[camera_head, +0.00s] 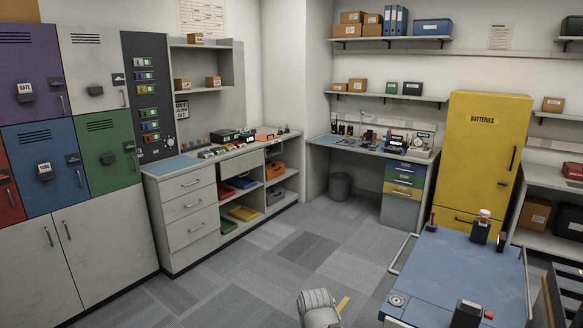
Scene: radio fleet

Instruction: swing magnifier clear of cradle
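I cannot make out the magnifier or the cradle for sure. The back workbench (345,146) has a blue mat with several small items, too small to tell apart; a round pale item (418,143) stands at its right end. The blue-topped table (455,268) at the lower right holds a dark upright device with a white and red top (481,228) and a black block (467,313) near the front. A grey rounded part, which looks like my arm, shows at the bottom edge. My gripper's fingers are not in view.
Lockers (60,170) and a drawer counter (190,215) line the left. A yellow batteries cabinet (482,150) stands behind the blue-topped table. A grey bin (340,186) is under the workbench. The carpet (285,250) in the middle is clear.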

